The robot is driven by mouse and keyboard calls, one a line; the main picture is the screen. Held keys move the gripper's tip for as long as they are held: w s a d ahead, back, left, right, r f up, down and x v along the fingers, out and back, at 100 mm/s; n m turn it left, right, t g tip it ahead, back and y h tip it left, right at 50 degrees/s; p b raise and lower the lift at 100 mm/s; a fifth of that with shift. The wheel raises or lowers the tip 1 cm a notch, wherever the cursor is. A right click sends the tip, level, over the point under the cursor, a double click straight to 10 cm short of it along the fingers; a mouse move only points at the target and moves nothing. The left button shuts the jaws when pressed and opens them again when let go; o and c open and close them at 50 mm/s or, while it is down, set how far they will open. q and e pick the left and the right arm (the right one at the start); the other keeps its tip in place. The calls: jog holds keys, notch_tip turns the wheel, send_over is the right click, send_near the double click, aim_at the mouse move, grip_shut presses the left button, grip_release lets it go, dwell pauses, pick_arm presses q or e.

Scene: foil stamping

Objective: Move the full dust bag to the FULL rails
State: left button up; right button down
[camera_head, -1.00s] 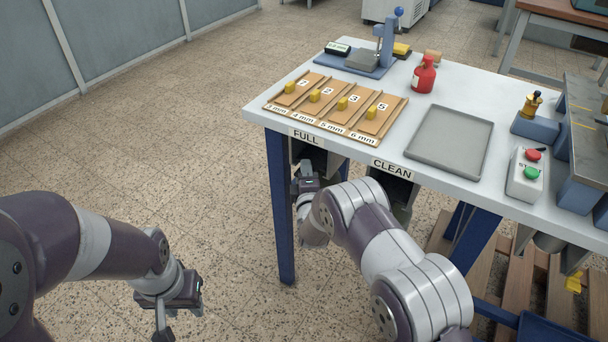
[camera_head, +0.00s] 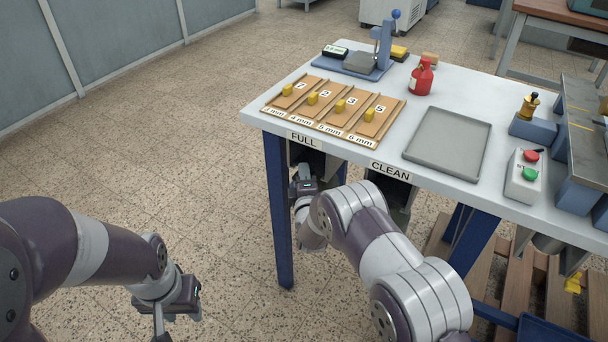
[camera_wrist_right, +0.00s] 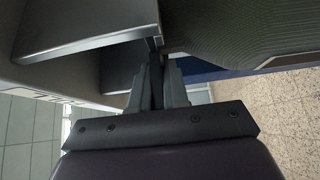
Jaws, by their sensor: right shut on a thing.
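The FULL label (camera_head: 303,140) is on the table's front edge at its left end, and the CLEAN label (camera_head: 389,170) is to its right. My right gripper (camera_wrist_right: 157,62) is under the table edge below the FULL label. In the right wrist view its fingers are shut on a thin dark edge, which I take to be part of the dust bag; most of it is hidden. A dark ribbed surface (camera_wrist_right: 245,30) fills the upper right of that view. A dark bag-like shape (camera_head: 402,200) hangs under CLEAN. My left gripper (camera_head: 165,318) hangs over the floor, its fingertips partly cut off.
The white table (camera_head: 345,180) carries a wooden rack (camera_head: 330,108), a grey tray (camera_head: 448,142), a red bottle (camera_head: 422,76) and a button box (camera_head: 525,175). A blue table leg (camera_head: 279,210) stands just left of my right gripper. The floor at left is clear.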

dwell(0.3)
jog(key=c, duration=1)
grip_release()
jog(key=shift+c, duration=0.2)
jog(key=s+p, duration=0.1)
jog(key=s, duration=1.1)
jog(key=shift+s, duration=0.35)
